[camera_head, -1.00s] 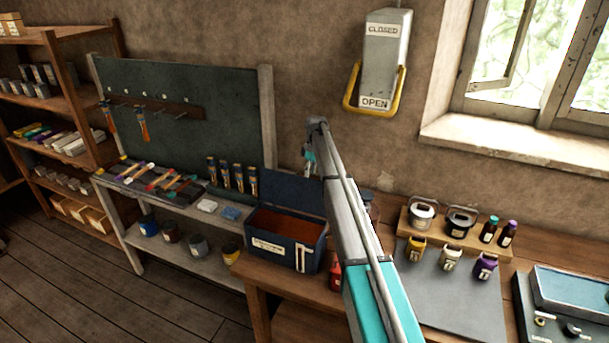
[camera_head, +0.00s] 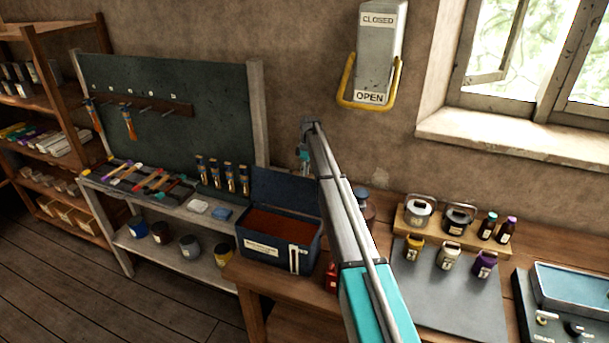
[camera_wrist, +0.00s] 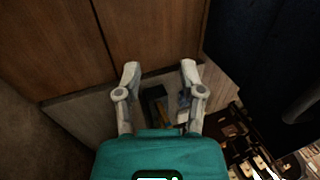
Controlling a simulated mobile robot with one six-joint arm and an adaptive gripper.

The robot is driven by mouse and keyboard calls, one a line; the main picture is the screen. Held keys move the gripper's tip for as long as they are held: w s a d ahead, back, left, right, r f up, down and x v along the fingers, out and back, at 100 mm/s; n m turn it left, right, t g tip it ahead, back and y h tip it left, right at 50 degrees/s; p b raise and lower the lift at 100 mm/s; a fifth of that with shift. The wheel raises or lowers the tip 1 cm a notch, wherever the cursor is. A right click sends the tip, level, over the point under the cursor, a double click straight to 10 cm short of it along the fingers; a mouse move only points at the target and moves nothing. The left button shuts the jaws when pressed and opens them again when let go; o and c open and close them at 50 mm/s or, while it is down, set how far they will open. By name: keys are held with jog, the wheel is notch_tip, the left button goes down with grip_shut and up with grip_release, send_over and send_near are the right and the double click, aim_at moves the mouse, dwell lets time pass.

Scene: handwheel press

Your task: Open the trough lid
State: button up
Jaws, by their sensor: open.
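A dark blue trough (camera_head: 262,251) with a pale label stands on the wooden bench, left of my arm. Its lid (camera_head: 283,197) stands raised at the back, and the reddish-brown inside shows. My gripper (camera_wrist: 159,72) is open, with nothing between its two pale fingertips in the wrist view. In the head view my gripper (camera_head: 304,160) is small, partly hidden by my arm, and appears in front of the wall above the lid's right end. I cannot tell how far it is from the lid. My arm covers the area just right of the trough.
A handle box (camera_head: 379,55) with a yellow bail hangs on the wall, marked CLOSED above and OPEN below. Several brushes stand left of the lid. A red bottle (camera_head: 331,279) stands beside the trough. Jars stand on a wooden riser (camera_head: 437,236) to the right.

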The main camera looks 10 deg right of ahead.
jog(key=shift+w+d+f+b, duration=0.25)
jog(key=shift+w+d, duration=0.05)
jog(key=shift+w, duration=0.2)
jog(key=shift+w+d+f+b, duration=0.2)
jog(key=shift+w+d+f, duration=0.1)
jog(key=shift+w, duration=0.15)
jog(key=shift+w+d+f+b, duration=0.25)
jog(key=shift+w, duration=0.25)
